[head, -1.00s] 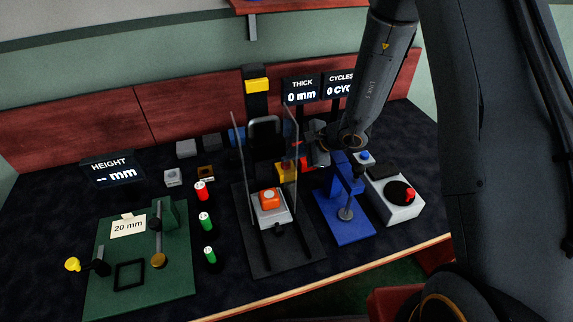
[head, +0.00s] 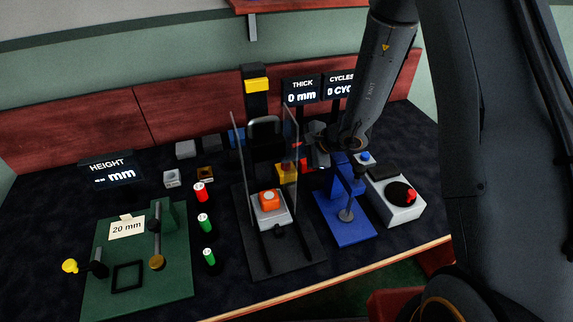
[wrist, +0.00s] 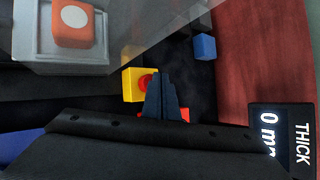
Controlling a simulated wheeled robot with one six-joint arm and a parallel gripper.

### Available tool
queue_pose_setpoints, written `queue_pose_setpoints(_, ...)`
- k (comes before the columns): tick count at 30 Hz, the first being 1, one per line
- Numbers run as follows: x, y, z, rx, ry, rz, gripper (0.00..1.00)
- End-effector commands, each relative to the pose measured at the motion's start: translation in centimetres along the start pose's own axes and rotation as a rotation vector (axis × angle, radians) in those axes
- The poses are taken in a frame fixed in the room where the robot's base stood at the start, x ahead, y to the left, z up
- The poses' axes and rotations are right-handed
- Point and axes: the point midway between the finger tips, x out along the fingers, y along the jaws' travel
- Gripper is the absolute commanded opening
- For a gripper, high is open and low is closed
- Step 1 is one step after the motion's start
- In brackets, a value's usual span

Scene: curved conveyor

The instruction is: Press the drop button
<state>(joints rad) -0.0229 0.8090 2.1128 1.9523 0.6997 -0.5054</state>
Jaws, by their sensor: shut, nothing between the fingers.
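A yellow box with a round red button (wrist: 146,82) shows in the wrist view, just left of my fingertips. My gripper (wrist: 161,75) is shut, with its dark fingers together and empty. The fingers overlap the box's right edge in that view; I cannot tell whether they touch it. In the head view the yellow box (head: 284,174) stands behind the clear right panel of the drop stand (head: 262,256), and my gripper (head: 303,160) is close to its right. Part of a red thing (wrist: 184,115) shows beside my fingers. No label marks the drop button.
An orange block (head: 268,201) sits on the stand's grey block between upright clear panels. A blue press (head: 343,225) and a white box with a red knob (head: 401,207) stand to the right. The THICK display (head: 302,90) is behind. A blue cube (wrist: 204,46) lies farther back.

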Motion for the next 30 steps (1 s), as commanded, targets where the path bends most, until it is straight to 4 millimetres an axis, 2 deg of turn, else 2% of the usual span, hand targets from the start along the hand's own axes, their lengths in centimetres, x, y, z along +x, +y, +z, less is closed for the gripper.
queue_pose_setpoints(1, 0.12, 0.73, -0.18, 0.008, 0.002, 0.01, 0.0)
queue_pose_setpoints(3, 0.17, 0.82, -0.22, 0.009, 0.002, 0.011, 0.0)
queue_pose_setpoints(30, 0.55, 1.34, -0.59, 0.011, 0.004, 0.015, 0.0)
